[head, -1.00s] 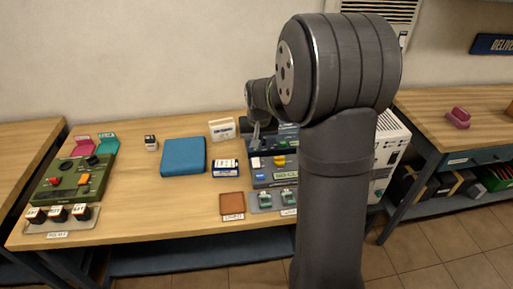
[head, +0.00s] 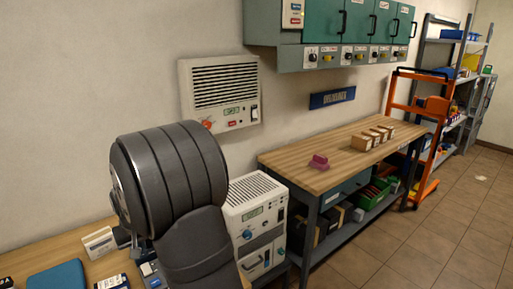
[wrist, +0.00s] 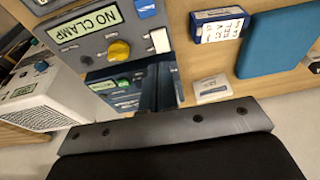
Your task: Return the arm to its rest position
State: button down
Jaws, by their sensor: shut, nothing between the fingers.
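My arm stands at the lower left of the head view, its dark grey joint and link large in front of the workbench. My gripper (wrist: 160,88) shows in the wrist view as two dark fingers close together, shut and empty. In the head view the gripper is mostly hidden behind my arm.
A blue pad (wrist: 275,45), a blue-and-white box (wrist: 220,24) and a white box (wrist: 212,88) lie near the fingers. A white cabinet unit (head: 252,212) stands just right of my arm.

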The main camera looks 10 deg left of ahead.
jog(key=x, duration=0.4)
jog(key=w+a+x, duration=0.1)
jog(key=x, duration=0.2)
jog(key=shift+r, duration=0.15)
jog(key=shift+v, duration=2.05)
